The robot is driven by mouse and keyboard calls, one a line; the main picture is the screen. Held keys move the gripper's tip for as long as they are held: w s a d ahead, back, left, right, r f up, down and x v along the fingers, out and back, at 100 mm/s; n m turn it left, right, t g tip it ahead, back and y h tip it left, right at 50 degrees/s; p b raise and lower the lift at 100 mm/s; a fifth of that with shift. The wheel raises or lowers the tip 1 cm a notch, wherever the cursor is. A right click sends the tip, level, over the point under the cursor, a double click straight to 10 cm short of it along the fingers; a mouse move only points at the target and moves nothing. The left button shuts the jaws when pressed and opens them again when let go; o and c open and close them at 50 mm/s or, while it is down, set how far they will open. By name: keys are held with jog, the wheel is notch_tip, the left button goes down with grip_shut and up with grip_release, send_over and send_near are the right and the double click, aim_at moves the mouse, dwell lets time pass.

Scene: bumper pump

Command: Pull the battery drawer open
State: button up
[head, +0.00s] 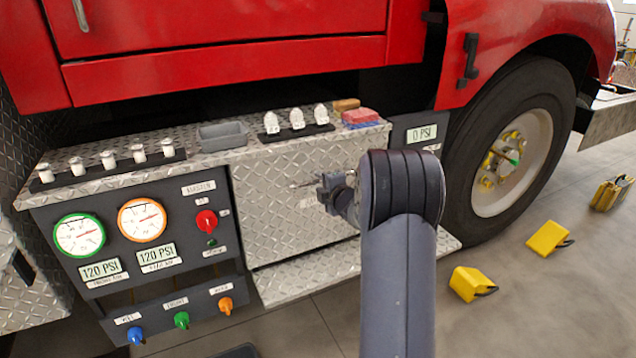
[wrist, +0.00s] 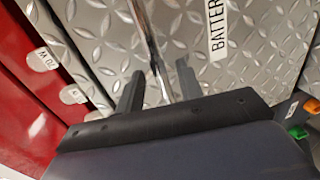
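The battery drawer (head: 275,215) has a silver diamond-plate front, flush in the bumper as far as I can see. Its label (wrist: 217,30) reads "BATTER…" in the wrist view, with the rest cut off. A thin metal bar handle (wrist: 148,40) crosses the front. My gripper (head: 322,190) is at the drawer front, and my arm hides the drawer's right part. In the wrist view my gripper (wrist: 158,75) is open, with one finger on each side of the bar. A gap shows between the bar and both fingers.
The pump panel (head: 150,240) with gauges and colored knobs is left of the drawer. A grey tray (head: 223,136) and small items stand on the bumper top. A step plate (head: 310,278) juts out below. Yellow chocks (head: 547,238) lie near the wheel (head: 512,150).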

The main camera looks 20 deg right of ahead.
jog(key=shift+x, duration=1.2)
grip_shut()
